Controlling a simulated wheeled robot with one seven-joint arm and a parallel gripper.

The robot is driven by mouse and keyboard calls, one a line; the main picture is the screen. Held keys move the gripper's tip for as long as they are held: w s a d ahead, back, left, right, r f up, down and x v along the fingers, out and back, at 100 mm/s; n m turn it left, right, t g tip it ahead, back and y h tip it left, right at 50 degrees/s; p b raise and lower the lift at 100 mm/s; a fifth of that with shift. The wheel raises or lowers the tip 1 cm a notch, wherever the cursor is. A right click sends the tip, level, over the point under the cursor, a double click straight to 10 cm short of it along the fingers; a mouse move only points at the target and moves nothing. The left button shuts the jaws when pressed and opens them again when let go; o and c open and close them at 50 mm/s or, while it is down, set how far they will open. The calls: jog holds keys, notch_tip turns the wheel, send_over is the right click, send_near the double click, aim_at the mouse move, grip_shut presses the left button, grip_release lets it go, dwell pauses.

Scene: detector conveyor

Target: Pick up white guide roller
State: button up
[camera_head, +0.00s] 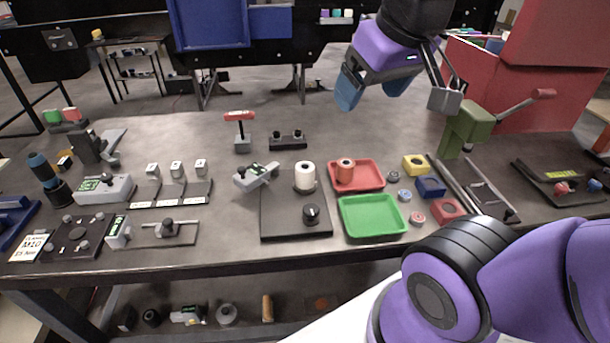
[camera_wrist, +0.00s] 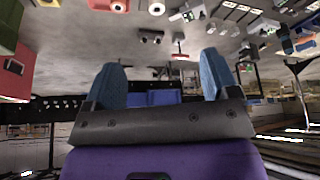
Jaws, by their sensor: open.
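The white guide roller (camera_head: 305,176) stands upright on a dark base plate (camera_head: 283,222) near the middle of the bench. It also shows at the top edge of the wrist view (camera_wrist: 157,7), partly cut off. My gripper (camera_head: 370,92) is raised well above the bench, behind and to the right of the roller, and apart from it. Its two blue fingers are spread with nothing between them, as the wrist view also shows (camera_wrist: 160,65).
A black knob (camera_head: 311,213) stands on the same plate, in front of the roller. A red tray (camera_head: 371,180) with a red roller (camera_head: 345,171) and a green tray (camera_head: 372,217) lie to the right. A grey clamp (camera_head: 255,177) is close on the left. An olive press (camera_head: 465,128) stands further right.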

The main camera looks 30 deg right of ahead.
jog(key=w+f+n+g, duration=0.25)
jog(key=w+f, duration=0.55)
jog(key=w, duration=0.5)
jog(key=n+g, duration=0.2)
jog(key=g, duration=0.1)
send_near(305, 175)
jog(key=w+f, duration=0.1)
jog(key=shift+t, duration=0.25)
jog(key=shift+w+d+f, duration=0.1)
jog(key=shift+d+f, duration=0.1)
jog(key=shift+f, duration=1.75)
jog(key=shift+w+d+f, duration=0.1)
jog(key=shift+d+f, duration=0.1)
jog(key=shift+f, duration=1.7)
jog(key=shift+w+d+f, duration=0.15)
jog(key=shift+d+f, duration=0.05)
jog(key=shift+f, duration=1.75)
jog(key=shift+c, duration=0.2)
jog(key=c, duration=1.1)
jog(key=shift+r, duration=0.15)
